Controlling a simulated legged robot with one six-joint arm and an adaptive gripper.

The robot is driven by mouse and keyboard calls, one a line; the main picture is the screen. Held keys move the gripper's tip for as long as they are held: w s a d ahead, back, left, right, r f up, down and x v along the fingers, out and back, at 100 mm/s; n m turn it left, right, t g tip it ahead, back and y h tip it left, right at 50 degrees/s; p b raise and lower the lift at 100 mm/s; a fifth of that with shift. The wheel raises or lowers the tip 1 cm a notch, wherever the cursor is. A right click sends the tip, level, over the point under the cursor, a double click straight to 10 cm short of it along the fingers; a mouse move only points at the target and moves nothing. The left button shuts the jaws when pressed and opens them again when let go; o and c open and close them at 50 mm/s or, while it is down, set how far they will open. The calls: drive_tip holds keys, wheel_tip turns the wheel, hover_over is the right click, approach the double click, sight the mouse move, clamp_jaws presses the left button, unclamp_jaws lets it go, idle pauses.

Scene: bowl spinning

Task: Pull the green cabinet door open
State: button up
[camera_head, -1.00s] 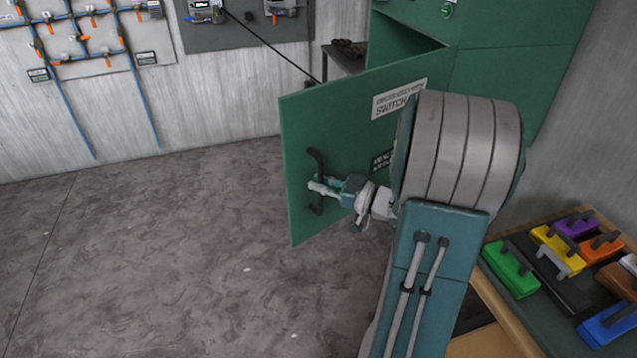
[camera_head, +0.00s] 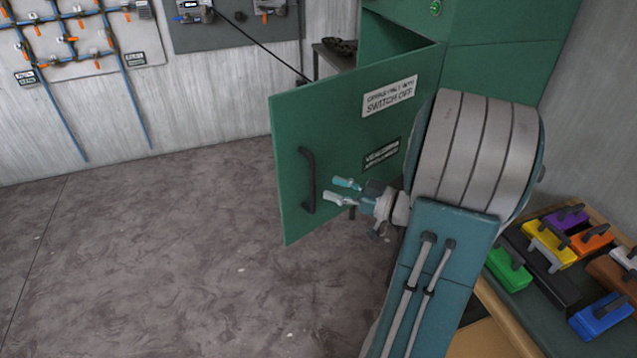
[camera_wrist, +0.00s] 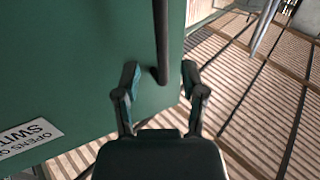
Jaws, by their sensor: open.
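The green cabinet door (camera_head: 340,120) stands swung well out from the green cabinet (camera_head: 505,55). Its black vertical handle (camera_head: 308,181) is near the door's free edge. My gripper (camera_head: 338,191) is open, to the right of the handle and apart from it in the head view. In the wrist view, the handle (camera_wrist: 161,42) rises between and beyond the two fingers of my gripper (camera_wrist: 160,82), with the green door (camera_wrist: 75,60) behind and to the left. No finger is closed on it.
A bench with several coloured blocks with handles (camera_head: 548,243) stands at the right. Pipes and valves (camera_head: 70,30) are on the back wall. A dark table (camera_head: 335,55) is behind the door. The floor (camera_head: 150,260) at left is clear.

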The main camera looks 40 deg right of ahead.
drive_tip(key=v, duration=0.6)
drive_tip(key=shift+s, duration=0.25)
drive_tip(key=shift+d, duration=0.1)
